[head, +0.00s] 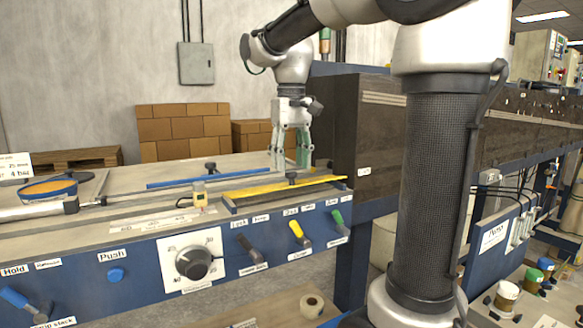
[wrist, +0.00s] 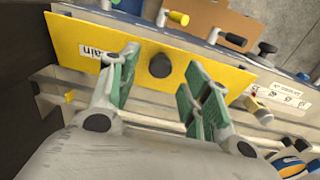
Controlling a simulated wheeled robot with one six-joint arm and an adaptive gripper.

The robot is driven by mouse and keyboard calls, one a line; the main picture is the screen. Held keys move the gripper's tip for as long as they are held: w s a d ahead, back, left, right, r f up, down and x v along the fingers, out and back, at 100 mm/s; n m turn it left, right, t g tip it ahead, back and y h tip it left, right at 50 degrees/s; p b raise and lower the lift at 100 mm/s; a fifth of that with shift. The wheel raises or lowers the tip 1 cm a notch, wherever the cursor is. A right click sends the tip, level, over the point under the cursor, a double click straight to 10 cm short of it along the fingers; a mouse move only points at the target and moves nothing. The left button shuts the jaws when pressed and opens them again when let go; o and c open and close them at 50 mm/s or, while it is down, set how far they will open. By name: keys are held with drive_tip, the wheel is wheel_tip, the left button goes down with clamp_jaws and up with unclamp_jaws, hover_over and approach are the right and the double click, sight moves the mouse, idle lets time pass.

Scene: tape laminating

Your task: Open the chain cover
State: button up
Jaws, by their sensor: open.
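The chain cover is a long yellow plate (head: 255,191) on the top of the blue machine, near its right end. In the wrist view the yellow plate (wrist: 75,36) carries a partly hidden label ending in "ain" and a round black knob (wrist: 160,65) near its middle. The knob also shows in the head view (head: 292,178). My gripper (head: 291,163) is open and points down above the cover. In the wrist view my gripper (wrist: 162,62) has its green-padded fingers on either side of the knob in the picture, with nothing held. I cannot tell its exact height above the knob.
A blue bar (head: 205,176) with a black knob lies behind the cover. A small yellow device (head: 200,195) stands to its left. Coloured levers (head: 299,233) line the front panel. A dark cabinet (head: 345,120) stands close right of my gripper.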

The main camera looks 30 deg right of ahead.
drive_tip(key=shift+f, duration=1.15)
clamp_jaws()
drive_tip(key=shift+r, duration=0.1)
